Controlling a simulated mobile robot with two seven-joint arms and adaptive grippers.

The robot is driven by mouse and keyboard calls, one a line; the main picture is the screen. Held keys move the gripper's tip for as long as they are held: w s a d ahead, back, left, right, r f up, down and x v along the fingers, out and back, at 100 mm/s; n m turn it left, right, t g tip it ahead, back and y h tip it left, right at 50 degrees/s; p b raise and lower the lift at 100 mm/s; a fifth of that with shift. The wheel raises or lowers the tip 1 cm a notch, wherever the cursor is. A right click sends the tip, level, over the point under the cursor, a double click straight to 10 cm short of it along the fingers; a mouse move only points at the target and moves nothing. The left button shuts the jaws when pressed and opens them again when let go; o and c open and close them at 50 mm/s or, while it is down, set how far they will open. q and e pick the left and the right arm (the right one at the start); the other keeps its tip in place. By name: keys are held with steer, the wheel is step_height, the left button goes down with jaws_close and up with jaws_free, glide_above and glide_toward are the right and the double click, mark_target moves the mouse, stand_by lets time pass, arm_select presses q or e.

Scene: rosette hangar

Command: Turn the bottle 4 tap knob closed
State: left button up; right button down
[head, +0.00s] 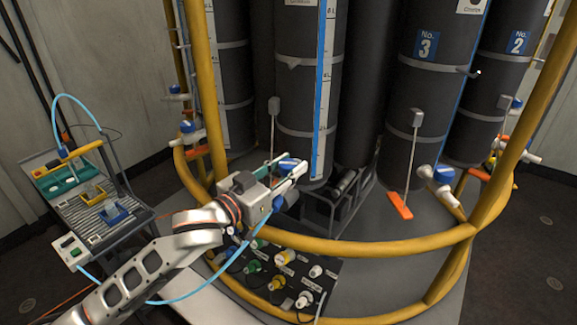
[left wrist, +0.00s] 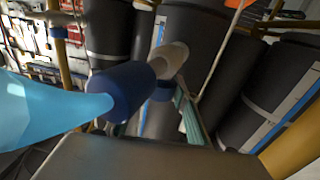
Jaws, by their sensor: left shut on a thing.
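A blue tap knob (head: 287,164) sits low on the front of a dark bottle (head: 296,95) in the middle of the head view; no number shows on this bottle. My left gripper (head: 290,175) reaches the tap from the left, its fingers shut on the knob. In the left wrist view a small part of the blue knob (left wrist: 163,93) shows between teal finger pads, below a pale tap body (left wrist: 172,60). A dark blue coupling (left wrist: 120,92) with a light blue hose (left wrist: 50,110) hides much of it. My right gripper is not in view.
A yellow rail (head: 370,247) curves around the bottles, close to my left arm. Bottles marked 3 (head: 427,45) and 2 (head: 518,42) stand to the right. A connector panel (head: 285,275) lies below my gripper. A bench with a rack (head: 100,205) is at left.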

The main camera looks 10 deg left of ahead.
arm_select(q)
steer(key=shift+r+m+g+h+p, duration=0.15)
steer(key=shift+m+g+h+p, duration=0.3)
steer(key=shift+h+p, duration=0.25)
steer(key=shift+d+m+g+h+p, duration=0.1)
steer(key=shift+m+g+h+p, duration=0.3)
steer(key=shift+m+h, duration=0.25)
steer(key=shift+s+m+g+h, duration=0.1)
steer(key=shift+m+g+h, duration=0.25)
steer(key=shift+h, duration=0.1)
steer(key=shift+f, duration=0.2)
steer(key=o, duration=1.2)
steer(key=shift+c, duration=0.2)
steer(key=v, duration=1.2)
